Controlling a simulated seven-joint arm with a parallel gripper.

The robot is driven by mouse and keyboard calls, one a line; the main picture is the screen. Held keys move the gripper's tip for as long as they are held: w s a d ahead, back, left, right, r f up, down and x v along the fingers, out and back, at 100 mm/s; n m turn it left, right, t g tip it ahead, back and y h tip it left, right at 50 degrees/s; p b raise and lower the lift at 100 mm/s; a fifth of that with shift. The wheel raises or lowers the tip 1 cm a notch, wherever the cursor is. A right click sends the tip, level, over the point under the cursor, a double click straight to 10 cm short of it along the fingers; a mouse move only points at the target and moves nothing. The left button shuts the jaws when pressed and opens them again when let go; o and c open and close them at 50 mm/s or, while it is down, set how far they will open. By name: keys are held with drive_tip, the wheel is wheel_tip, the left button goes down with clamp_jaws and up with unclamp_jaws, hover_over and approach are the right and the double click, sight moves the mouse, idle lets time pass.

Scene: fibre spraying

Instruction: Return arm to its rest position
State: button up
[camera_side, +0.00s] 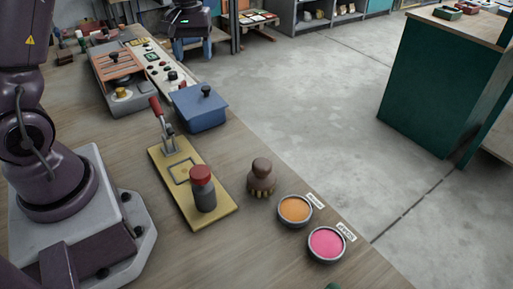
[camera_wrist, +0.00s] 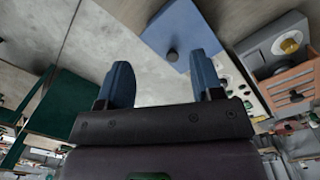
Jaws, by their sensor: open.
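My gripper (camera_side: 193,54) is at the top of the side view, beyond the blue lidded box and near the far side of the bench. Its two blue fingers point down, spread apart, with nothing visible between them. In the wrist view my gripper (camera_wrist: 160,62) shows the same two fingers apart and empty, with grey floor seen between them. Most of my arm is outside the side view; only its lower part shows at the left.
A blue box (camera_side: 201,110) and a control panel (camera_side: 160,66) stand on the wooden bench. Nearer are a yellow clamp plate (camera_side: 218,211) bearing a red-topped cylinder (camera_side: 203,190), a brush (camera_side: 262,178), an orange bowl (camera_side: 295,211) and a pink bowl (camera_side: 326,244). Open floor lies right.

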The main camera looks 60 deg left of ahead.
drive_tip(key=s+d+r+m+t, duration=0.2)
drive_tip(key=s+d+r+m, duration=0.3)
drive_tip(key=d, duration=0.4)
drive_tip(key=s+d+r+m+t, duration=0.3)
drive_tip(key=s+d+r+m, duration=0.2)
drive_tip(key=s+d, duration=0.4)
drive_tip(key=shift+s+d+r+m+t+y, duration=0.35)
drive_tip(key=shift+s+r, duration=0.2)
drive_tip(key=shift+r, duration=0.3)
